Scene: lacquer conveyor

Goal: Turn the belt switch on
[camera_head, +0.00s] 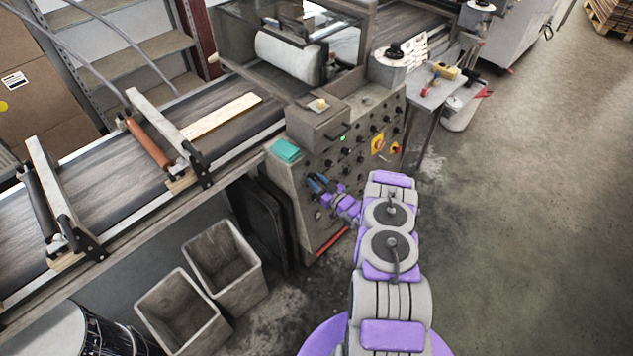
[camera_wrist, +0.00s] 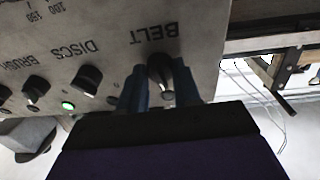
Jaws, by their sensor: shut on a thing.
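The belt switch (camera_wrist: 161,69) is a black rotary knob under the upside-down word BELT on the grey control panel (camera_wrist: 110,25) in the wrist view. Its pale pointer end shows between the fingers, toward the bottom of that view. My gripper (camera_wrist: 160,85) has its two blue fingers on either side of the knob and is shut on it. In the head view my gripper (camera_head: 317,184) is at the lower left of the control panel (camera_head: 292,188), and the fingers hide the knob there.
Other black knobs, DISCS (camera_wrist: 87,79) and BRUSH (camera_wrist: 36,88), sit beside it, with a lit green lamp (camera_wrist: 68,105). A conveyor (camera_head: 105,138) carries a pale board (camera_head: 222,116). Two grey bins (camera_head: 226,262) stand below. Open floor (camera_head: 540,220) lies right.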

